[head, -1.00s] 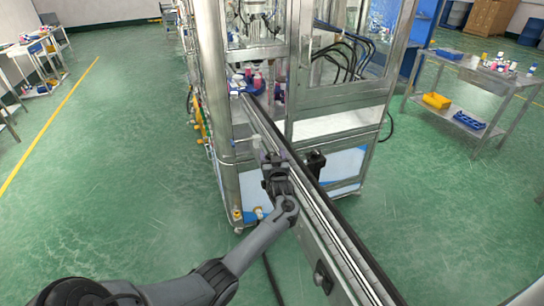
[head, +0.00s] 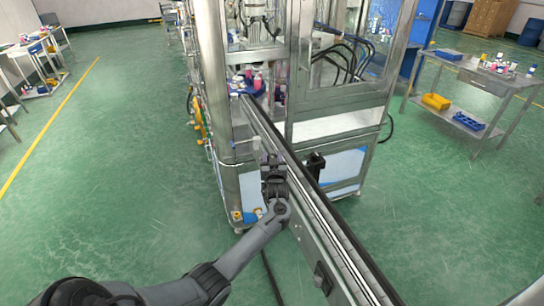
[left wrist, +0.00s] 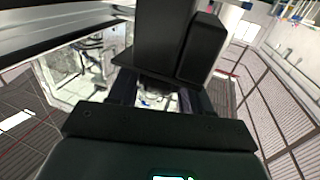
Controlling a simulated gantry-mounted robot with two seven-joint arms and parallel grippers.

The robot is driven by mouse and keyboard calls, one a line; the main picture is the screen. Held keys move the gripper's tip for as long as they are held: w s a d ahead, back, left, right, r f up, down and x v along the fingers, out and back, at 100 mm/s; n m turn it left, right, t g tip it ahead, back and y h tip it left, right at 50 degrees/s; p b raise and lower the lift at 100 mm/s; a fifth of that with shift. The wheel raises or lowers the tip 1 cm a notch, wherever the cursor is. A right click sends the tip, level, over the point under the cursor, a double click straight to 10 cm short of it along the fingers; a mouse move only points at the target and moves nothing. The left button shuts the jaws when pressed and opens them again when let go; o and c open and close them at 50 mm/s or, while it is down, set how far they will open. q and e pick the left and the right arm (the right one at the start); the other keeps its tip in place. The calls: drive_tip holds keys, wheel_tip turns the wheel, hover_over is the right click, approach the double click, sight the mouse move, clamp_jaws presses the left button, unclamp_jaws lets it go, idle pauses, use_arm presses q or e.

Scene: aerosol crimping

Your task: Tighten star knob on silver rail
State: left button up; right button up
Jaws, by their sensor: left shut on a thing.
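The silver rail (head: 325,228) is a long conveyor side running from the machine toward the lower right of the head view. My left gripper (head: 268,162) is at the rail's left side, close to the machine's corner post. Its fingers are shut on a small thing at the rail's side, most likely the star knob. The knob itself is hidden by the fingers and I cannot make out its shape. In the left wrist view my gripper (left wrist: 158,98) has its fingers partly hidden behind a dark block (left wrist: 165,40). My right gripper is not in view.
A glass-doored machine (head: 340,100) stands at the rail's far end. A black bracket (head: 315,165) sits on the rail's right side and a black fitting (head: 322,278) on its near left side. A side table (head: 485,75) stands at right.

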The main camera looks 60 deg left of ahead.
use_arm(q)
drive_tip(key=m+t+h+p, duration=0.2)
drive_tip(key=t, duration=0.1)
drive_tip(key=shift+s+a+r, duration=0.1)
drive_tip(key=shift+s+r, duration=0.05)
drive_tip(key=shift+r, duration=0.05)
drive_tip(key=shift+m+t+h+p, duration=0.4)
drive_tip(key=shift+m+t+h, duration=0.5)
drive_tip(key=shift+m+t, duration=0.15)
drive_tip(key=m+t+h, duration=0.2)
drive_tip(key=h, duration=0.1)
drive_tip(key=shift+a+f+m+h, duration=0.1)
drive_tip(key=shift+f+m+h, duration=0.05)
drive_tip(key=shift+m+h, duration=0.2)
drive_tip(key=shift+f+m+t+h+b, duration=0.1)
drive_tip(key=shift+m+t+h+b, duration=0.3)
drive_tip(key=shift+m+t+h, duration=0.65)
drive_tip(key=shift+m+h+b, duration=0.35)
drive_tip(key=shift+h, duration=0.45)
drive_tip(key=m+h+b, duration=0.2)
drive_tip(key=h+b, duration=0.2)
drive_tip(key=b, duration=0.1)
drive_tip(key=m+h+b, duration=0.3)
drive_tip(key=h+b, duration=0.1)
drive_tip(key=b, duration=0.1)
drive_tip(key=shift+f+h, duration=0.1)
drive_tip(key=shift+h, duration=0.2)
drive_tip(key=shift+r+m+h+b, duration=0.2)
drive_tip(key=shift+m+h+b, duration=0.4)
drive_tip(key=shift+b, duration=0.4)
